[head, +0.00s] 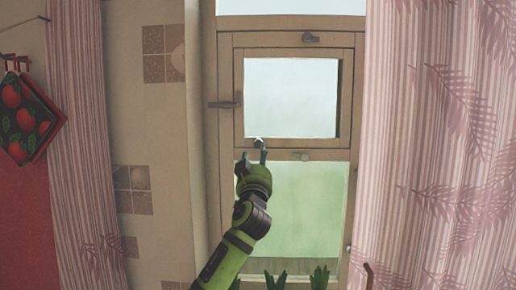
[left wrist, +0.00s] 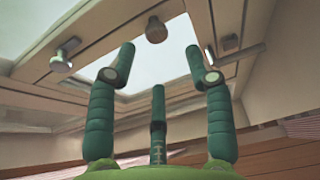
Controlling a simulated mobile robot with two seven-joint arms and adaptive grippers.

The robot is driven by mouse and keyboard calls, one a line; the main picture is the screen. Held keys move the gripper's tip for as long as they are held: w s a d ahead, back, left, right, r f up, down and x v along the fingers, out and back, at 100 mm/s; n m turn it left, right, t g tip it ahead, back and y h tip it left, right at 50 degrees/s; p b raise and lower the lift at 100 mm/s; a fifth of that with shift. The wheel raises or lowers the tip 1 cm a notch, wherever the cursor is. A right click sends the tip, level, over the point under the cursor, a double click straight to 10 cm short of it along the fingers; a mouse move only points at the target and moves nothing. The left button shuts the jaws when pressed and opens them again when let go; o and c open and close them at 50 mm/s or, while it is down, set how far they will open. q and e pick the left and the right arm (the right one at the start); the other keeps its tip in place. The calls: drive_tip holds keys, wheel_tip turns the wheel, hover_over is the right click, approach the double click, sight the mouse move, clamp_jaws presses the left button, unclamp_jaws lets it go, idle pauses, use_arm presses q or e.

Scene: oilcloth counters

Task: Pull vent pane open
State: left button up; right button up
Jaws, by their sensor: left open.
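The vent pane (head: 238,125) is the small wooden-framed pane in the upper window, with pale glass. It appears to sit in its frame; I cannot tell if it is slightly ajar. A small round knob (head: 258,141) is on its lower rail. My left gripper (head: 252,156) is open just below this knob, its fingers pointing up. In the left wrist view a brown rounded knob (left wrist: 156,30) lies beyond and between the spread fingertips of the gripper (left wrist: 160,52). The fingers hold nothing. Contact is not visible. My right gripper is not in view.
Pink curtains hang at the right (head: 430,150) and left (head: 82,150). Green plants (head: 319,277) stand at the bottom of the window.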

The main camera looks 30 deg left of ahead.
sight(258, 144)
use_arm(q)
drive_tip(key=p+x, duration=0.3)
drive_tip(key=x, duration=0.3)
drive_tip(key=shift+w+a+f, duration=0.15)
drive_tip(key=shift+w, duration=0.1)
clamp_jaws()
